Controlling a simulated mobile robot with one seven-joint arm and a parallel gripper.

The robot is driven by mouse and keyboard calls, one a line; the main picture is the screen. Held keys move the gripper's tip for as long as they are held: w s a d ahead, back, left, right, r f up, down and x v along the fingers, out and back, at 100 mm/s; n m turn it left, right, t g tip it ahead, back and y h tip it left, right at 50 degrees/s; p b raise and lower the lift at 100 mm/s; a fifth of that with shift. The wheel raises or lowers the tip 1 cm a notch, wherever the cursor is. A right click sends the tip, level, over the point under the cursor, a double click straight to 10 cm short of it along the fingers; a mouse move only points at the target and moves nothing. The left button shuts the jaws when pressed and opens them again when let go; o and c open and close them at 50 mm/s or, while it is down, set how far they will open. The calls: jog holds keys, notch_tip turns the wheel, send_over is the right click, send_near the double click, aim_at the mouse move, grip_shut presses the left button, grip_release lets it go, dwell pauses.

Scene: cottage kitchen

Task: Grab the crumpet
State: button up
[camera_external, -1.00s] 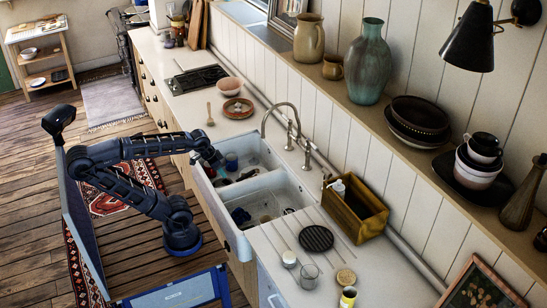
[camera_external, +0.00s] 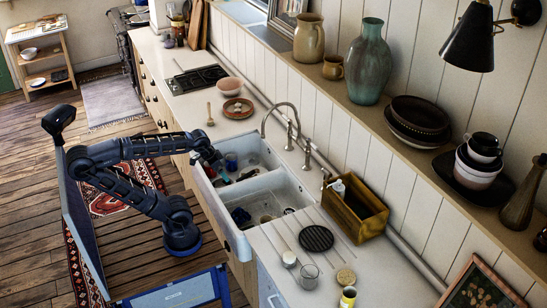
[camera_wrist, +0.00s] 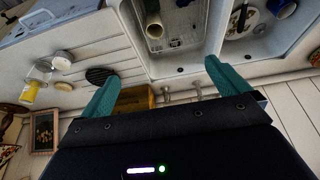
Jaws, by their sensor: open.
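A small round tan thing (camera_external: 346,277) lies on the worktop right of the sink and may be the crumpet; it is too small to be sure. It also seems to show at the left of the wrist view (camera_wrist: 63,86). My gripper (camera_external: 217,162) is over the far basin of the sink, well away from that round thing. In the wrist view, my gripper's teal fingers (camera_wrist: 162,68) are wide apart with nothing between them.
The double sink (camera_external: 268,180) holds several dishes and cups. A tall tap (camera_external: 287,122) rises behind it. A wooden box (camera_external: 355,208), a dark round trivet (camera_external: 316,238), a glass (camera_external: 309,275) and a yellow cup (camera_external: 347,297) stand on the worktop.

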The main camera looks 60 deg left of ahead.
jog(key=w+d+m+h, duration=0.1)
jog(key=w+d+m, duration=0.7)
jog(key=w+d, duration=1.5)
jog(key=m+g+h, duration=0.3)
jog(key=m, duration=0.3)
send_over(347, 276)
jog(key=a, duration=0.2)
notch_tip(347, 276, down, 23)
jog(key=shift+r, duration=0.15)
jog(key=shift+s+x, duration=0.15)
jog(key=shift+x, duration=0.75)
jog(key=shift+s+x, duration=0.2)
jog(key=shift+x, duration=0.65)
jog(key=shift+s+x, duration=0.15)
jog(key=shift+x, duration=0.75)
jog(key=shift+a, duration=0.15)
jog(key=c, duration=0.8)
